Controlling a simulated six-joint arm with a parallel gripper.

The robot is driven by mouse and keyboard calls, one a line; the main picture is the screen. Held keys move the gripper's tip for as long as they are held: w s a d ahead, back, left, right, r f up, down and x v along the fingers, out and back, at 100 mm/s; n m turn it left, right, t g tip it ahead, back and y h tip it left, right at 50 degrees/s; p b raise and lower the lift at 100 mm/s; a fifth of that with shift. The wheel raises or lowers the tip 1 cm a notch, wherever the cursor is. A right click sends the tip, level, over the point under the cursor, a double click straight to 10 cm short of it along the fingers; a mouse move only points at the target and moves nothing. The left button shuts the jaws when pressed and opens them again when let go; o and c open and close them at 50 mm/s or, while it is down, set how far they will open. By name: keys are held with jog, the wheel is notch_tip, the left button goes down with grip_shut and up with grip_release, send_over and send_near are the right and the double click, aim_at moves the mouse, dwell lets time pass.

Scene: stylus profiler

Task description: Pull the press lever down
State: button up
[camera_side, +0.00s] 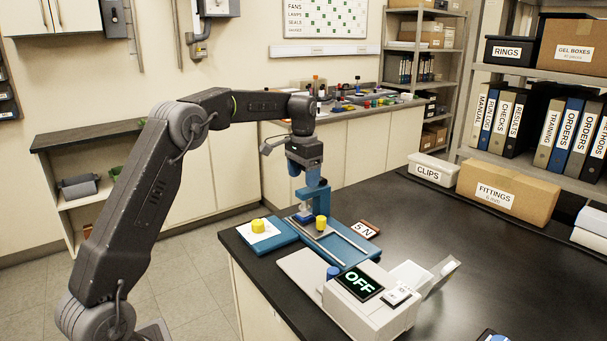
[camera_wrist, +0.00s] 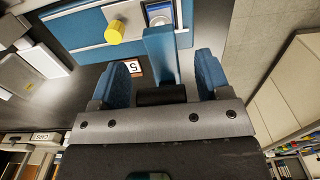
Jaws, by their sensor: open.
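The press is a small blue stand (camera_side: 317,198) on a blue base plate with silver rails; its blue part (camera_wrist: 160,50) also shows in the wrist view, with the pale ram beyond it. My gripper (camera_side: 303,170) is above the press, pointing down. In the wrist view my gripper (camera_wrist: 163,68) has its two blue fingers apart, with the blue part of the press between them. A black bar (camera_wrist: 162,96) lies across the gap near the palm; I cannot tell whether it is the press lever. No contact with the fingers is clear. My gripper hides part of the press top.
A yellow knob (camera_side: 321,222) stands on the base plate, and another yellow piece (camera_side: 258,226) sits on a white sheet to the left. A "5 N" card (camera_side: 366,230) lies behind. A white box with an "OFF" display (camera_side: 360,285) stands in front.

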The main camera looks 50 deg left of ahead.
jog(key=shift+c, duration=0.4)
jog(key=c, duration=1.2)
jog(key=shift+s+f+t, duration=0.2)
jog(key=shift+f+t, duration=0.25)
jog(key=shift+t, duration=0.3)
jog(key=shift+s+f+t, duration=0.2)
jog(key=shift+f+t, duration=0.25)
jog(key=shift+t, duration=0.3)
jog(key=o, duration=1.3)
jog(key=shift+r, duration=0.1)
jog(key=v, duration=1.3)
jog(key=shift+s+r, duration=0.1)
jog(key=shift+r, duration=0.2)
jog(key=shift+c, duration=0.3)
